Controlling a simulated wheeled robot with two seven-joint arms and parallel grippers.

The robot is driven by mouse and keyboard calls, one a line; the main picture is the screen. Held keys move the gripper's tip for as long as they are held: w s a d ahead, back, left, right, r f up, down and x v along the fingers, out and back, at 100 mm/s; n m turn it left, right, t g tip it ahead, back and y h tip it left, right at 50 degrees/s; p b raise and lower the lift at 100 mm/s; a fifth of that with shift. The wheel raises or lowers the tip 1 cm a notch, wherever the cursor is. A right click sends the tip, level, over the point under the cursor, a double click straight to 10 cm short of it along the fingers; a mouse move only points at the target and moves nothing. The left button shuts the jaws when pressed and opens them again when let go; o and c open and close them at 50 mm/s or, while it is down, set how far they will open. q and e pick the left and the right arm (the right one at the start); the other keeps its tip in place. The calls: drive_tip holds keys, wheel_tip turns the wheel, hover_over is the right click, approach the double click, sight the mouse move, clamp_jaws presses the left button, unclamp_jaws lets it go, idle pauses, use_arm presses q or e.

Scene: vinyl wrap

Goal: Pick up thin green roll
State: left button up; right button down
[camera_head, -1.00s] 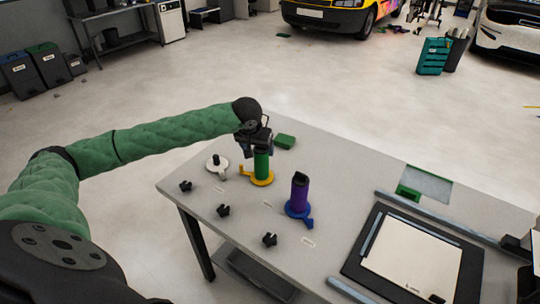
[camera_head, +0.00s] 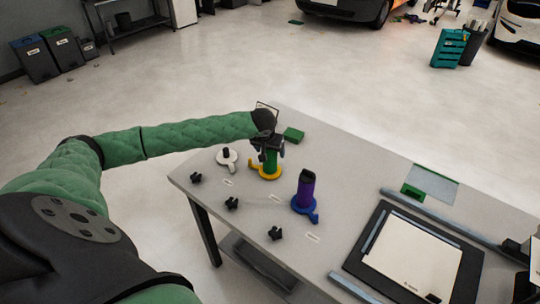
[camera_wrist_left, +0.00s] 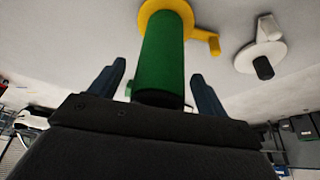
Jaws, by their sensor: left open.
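The thin green roll (camera_head: 271,161) stands upright on a yellow holder with a handle (camera_head: 265,174) near the table's far left part. It also shows in the left wrist view (camera_wrist_left: 163,60), where the yellow holder (camera_wrist_left: 187,12) is around its far end. My left gripper (camera_head: 268,150) is at the roll's upper part. In the left wrist view the left gripper (camera_wrist_left: 155,82) is open, with one blue finger on each side of the roll and gaps between. My right gripper is not in view.
A purple roll (camera_head: 306,188) stands on a blue holder to the right. An empty white holder (camera_head: 227,160) is to the left. Several black knobs (camera_head: 232,203) lie along the front. A green block (camera_head: 294,135) lies behind, and a framed board (camera_head: 414,255) lies at right.

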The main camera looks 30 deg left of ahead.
use_arm(q)
drive_tip(key=shift+w+f, duration=0.1)
drive_tip(key=shift+f, duration=0.15)
drive_tip(key=c, duration=1.2)
drive_tip(key=shift+o, duration=0.2)
drive_tip(key=shift+r, duration=0.2)
